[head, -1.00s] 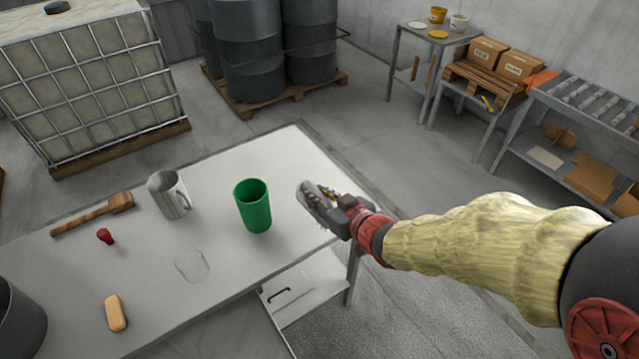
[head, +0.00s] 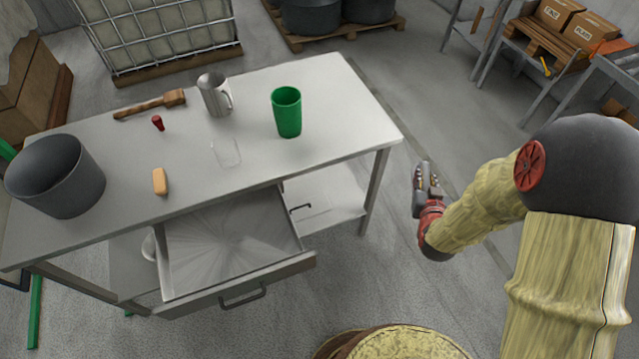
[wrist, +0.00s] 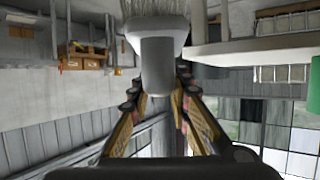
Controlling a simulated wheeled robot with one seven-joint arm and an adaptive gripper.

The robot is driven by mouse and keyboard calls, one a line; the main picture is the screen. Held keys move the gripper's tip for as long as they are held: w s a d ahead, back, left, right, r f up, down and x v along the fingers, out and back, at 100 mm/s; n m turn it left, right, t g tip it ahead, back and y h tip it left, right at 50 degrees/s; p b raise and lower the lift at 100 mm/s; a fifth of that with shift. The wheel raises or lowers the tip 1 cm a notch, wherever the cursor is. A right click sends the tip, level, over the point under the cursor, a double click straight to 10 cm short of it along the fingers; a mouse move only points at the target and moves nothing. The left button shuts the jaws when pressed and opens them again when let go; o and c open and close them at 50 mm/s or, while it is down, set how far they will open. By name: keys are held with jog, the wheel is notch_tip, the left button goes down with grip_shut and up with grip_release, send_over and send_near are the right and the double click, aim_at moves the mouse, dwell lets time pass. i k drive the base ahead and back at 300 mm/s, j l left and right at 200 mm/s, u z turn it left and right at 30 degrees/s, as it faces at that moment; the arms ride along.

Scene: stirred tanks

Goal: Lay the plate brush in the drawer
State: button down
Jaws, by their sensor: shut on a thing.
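My gripper (head: 427,180) is off the right end of the table, low and pointing up in the head view. In the wrist view my gripper (wrist: 157,88) is shut on a grey block-like thing with pale bristles at its far end, which looks like the plate brush (wrist: 165,55). The brush is hard to make out in the head view. The drawer (head: 243,294) under the table is pulled open, left of my gripper. Its visible inside is bare grey metal with streaks.
On the table (head: 350,95) stand a green cup (head: 287,112), metal mug (head: 215,96), dark pot (head: 55,177), wooden-handled tool (head: 150,105), small red object (head: 158,123), tan block (head: 160,182) and faint clear thing (head: 226,152). A lower shelf (head: 335,205) lies right of the drawer.

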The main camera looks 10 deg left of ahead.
aim_at(198, 254)
jog(key=k+j+u, duration=0.15)
jog(key=j, duration=0.25)
jog(key=k+j+u, duration=0.2)
jog(key=j, duration=0.2)
jog(key=k+j+u, duration=0.15)
jog(key=j, duration=0.3)
jog(key=k+j+u, duration=0.2)
jog(key=j, duration=0.25)
jog(key=k+j+u, duration=0.15)
jog(key=j, duration=0.3)
jog(key=j+u, duration=0.2)
jog(key=j, duration=0.25)
